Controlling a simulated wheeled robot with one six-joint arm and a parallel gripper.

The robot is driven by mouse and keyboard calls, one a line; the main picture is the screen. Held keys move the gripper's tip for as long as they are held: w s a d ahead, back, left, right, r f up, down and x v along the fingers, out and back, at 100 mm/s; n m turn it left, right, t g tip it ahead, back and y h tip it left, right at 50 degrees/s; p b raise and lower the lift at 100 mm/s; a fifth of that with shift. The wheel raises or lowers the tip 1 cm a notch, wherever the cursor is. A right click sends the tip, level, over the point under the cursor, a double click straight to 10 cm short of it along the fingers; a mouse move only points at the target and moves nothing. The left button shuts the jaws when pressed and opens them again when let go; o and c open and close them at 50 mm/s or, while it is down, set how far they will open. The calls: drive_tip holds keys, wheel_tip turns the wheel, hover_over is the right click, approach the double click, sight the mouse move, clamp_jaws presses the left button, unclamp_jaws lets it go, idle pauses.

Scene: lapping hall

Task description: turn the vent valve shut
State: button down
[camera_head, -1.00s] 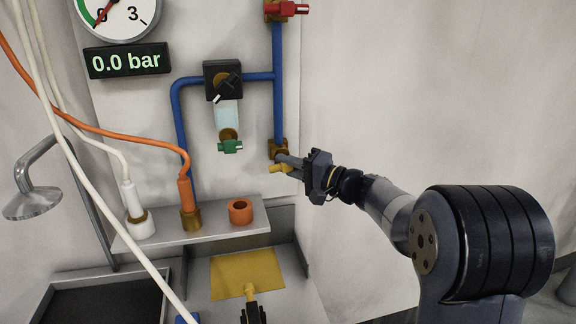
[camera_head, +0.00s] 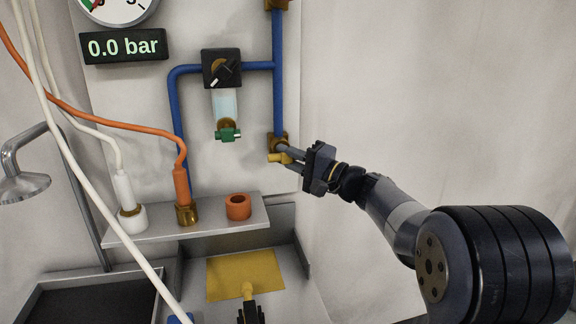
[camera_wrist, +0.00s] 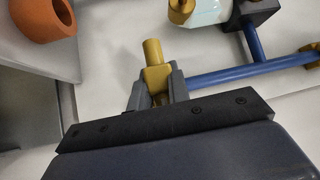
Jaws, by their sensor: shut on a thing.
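My gripper (camera_head: 289,153) reaches in from the right and is shut on this yellow handle.
A black regulator (camera_head: 221,68) with a green drain tap (camera_head: 228,135) is left of the pipe. The display (camera_head: 124,46) reads 0.0 bar. A grey shelf (camera_head: 155,228) below carries an orange ring (camera_head: 238,207) and hose plugs.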

drive_tip(key=c, duration=1.3)
unclamp_jaws()
drive_tip(key=shift+c, duration=0.2)
drive_tip(key=shift+d, duration=0.1)
drive_tip(key=b+v, duration=0.1)
drive_tip(key=v, duration=0.9)
drive_tip(key=shift+s+d, duration=0.2)
drive_tip(key=shift+d, duration=0.1)
drive_tip(key=p+x, duration=0.1)
drive_tip(key=x, duration=1)
drive_tip(key=shift+r+p, duration=0.1)
drive_tip(key=shift+p, duration=0.5)
drive_tip(key=shift+d+p, duration=0.1)
drive_tip(key=shift+p, duration=0.35)
